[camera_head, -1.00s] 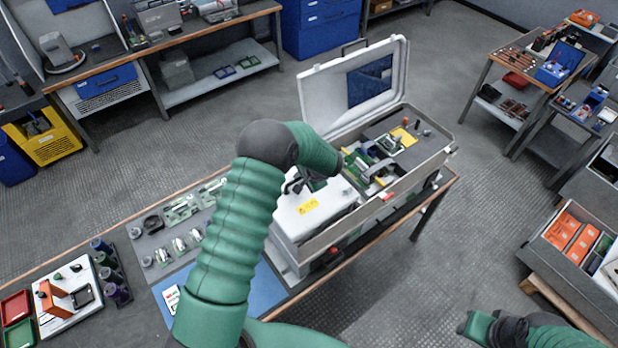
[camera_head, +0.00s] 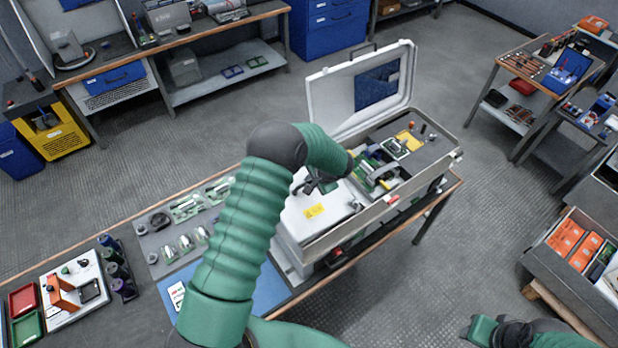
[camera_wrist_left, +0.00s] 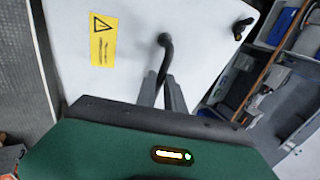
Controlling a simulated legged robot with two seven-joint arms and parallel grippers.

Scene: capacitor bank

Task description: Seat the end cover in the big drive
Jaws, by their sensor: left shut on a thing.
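The end cover appears to be the white panel (camera_head: 312,229) with a yellow warning label and black handles. It lies at the near-left end of the big drive (camera_head: 345,237), a large grey housing on the bench. In the left wrist view the cover (camera_wrist_left: 130,75) fills much of the picture. My left gripper (camera_head: 318,184) is over the cover, shut on a black handle; its fingers (camera_wrist_left: 163,92) flank that handle in the wrist view. I cannot tell whether the cover is fully flush. Part of my right arm (camera_head: 500,330) shows at the lower right; its fingers are not clear.
An open lid (camera_head: 335,98) stands behind the housing. Components and a yellow block (camera_head: 408,140) sit in its far-right part. A blue mat (camera_head: 262,285) and metal parts (camera_head: 186,242) lie on the bench to the left. An open drawer (camera_head: 570,250) of orange boxes is at the right.

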